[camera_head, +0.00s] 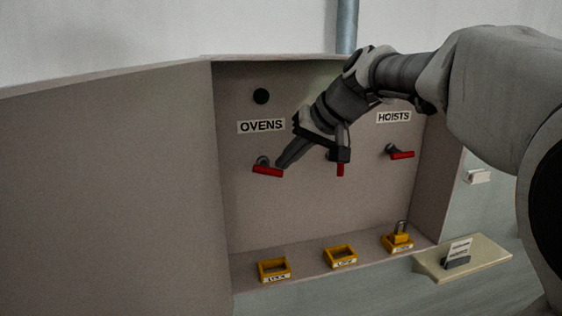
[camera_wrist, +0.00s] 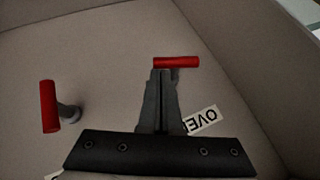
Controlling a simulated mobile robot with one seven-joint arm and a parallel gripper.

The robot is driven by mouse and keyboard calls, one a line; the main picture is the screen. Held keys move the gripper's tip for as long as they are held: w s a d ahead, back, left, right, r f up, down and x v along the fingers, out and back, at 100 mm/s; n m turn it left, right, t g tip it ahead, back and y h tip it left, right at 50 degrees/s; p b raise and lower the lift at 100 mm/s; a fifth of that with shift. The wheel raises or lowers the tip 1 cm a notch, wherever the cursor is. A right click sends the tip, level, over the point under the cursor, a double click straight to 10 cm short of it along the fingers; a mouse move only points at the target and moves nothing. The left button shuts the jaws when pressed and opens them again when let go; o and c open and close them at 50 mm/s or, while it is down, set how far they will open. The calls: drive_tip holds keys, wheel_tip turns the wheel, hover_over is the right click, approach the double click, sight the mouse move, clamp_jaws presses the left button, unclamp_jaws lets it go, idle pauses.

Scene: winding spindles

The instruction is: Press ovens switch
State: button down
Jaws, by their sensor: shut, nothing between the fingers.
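The ovens switch (camera_head: 268,171) has a red bar handle lying level, under the OVENS label (camera_head: 261,126) on the back panel. In the wrist view its red handle (camera_wrist: 177,62) lies just past my fingertips. My gripper (camera_head: 281,165) is shut and empty, its tips beside the right part of this switch. The wrist view shows the two fingers (camera_wrist: 160,74) pressed together, close to the handle. I cannot tell whether they touch it. The fingers hide part of the switch's stem.
A middle switch (camera_head: 340,170) has its red handle upright, partly behind my gripper. It also shows in the wrist view (camera_wrist: 48,105). The hoists switch (camera_head: 402,155) is at right. Yellow lock blocks (camera_head: 274,275) stand on the box floor. An open door (camera_head: 110,190) stands left.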

drive_tip(key=f+m+y+b, duration=0.1)
drive_tip(key=y+b, duration=0.2)
drive_tip(key=b, duration=0.1)
drive_tip(key=f+m+y+b, duration=0.2)
drive_tip(key=y+b, duration=0.1)
drive_tip(key=b, duration=0.2)
drive_tip(key=f+m+y+b, duration=0.1)
drive_tip(key=f+y+b, duration=0.1)
drive_tip(key=y+b, duration=0.2)
drive_tip(key=shift+d+m+b, duration=0.2)
drive_tip(key=shift+m+b, duration=0.1)
idle(0.7)
